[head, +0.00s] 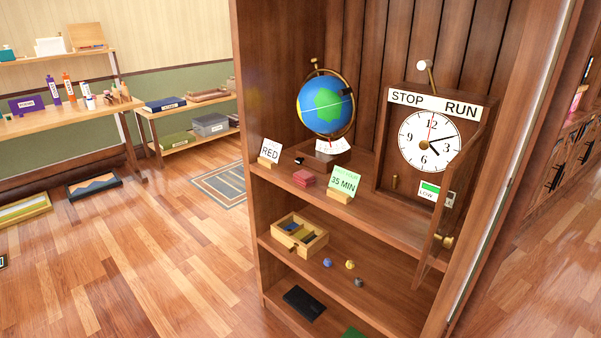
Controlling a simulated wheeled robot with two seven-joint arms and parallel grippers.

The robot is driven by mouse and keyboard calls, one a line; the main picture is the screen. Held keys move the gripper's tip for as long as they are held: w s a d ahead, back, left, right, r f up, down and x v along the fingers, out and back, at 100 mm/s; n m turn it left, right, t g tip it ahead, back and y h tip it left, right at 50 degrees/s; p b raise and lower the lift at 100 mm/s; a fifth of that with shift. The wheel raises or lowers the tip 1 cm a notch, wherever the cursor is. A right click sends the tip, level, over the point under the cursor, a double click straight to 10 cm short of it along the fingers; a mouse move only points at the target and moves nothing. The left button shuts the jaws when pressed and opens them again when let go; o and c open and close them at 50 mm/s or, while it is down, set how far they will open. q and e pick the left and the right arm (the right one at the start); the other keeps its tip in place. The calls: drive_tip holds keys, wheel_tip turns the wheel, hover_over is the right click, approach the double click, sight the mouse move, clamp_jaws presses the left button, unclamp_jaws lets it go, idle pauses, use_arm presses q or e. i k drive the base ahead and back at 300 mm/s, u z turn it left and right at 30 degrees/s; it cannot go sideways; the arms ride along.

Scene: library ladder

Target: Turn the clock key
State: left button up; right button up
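The clock (379,165) is a wooden case standing on the right of the cabinet's upper shelf. Its white dial (412,152) has black hands and a thin red hand. A plate reading STOP and RUN (461,111) is above the dial, with a white-knobbed lever (423,66) over it. A small gauge marked LOW (428,190) shows a green band. A small brass upright piece (395,182) is at the case's lower left; I cannot tell whether it is the key. The clock's door (462,185) stands open to the right. Neither gripper is in view.
A globe (327,106), a RED card (270,151), a red block (304,178) and a 35 MIN card (345,184) share the shelf. A brass knob (447,241) juts out at front right. A wooden box (300,236) is below. Open floor lies left.

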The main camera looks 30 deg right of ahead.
sight(396, 178)
drive_tip(key=u, duration=0.35)
drive_tip(key=i, duration=1.7)
drive_tip(key=z, duration=2.2)
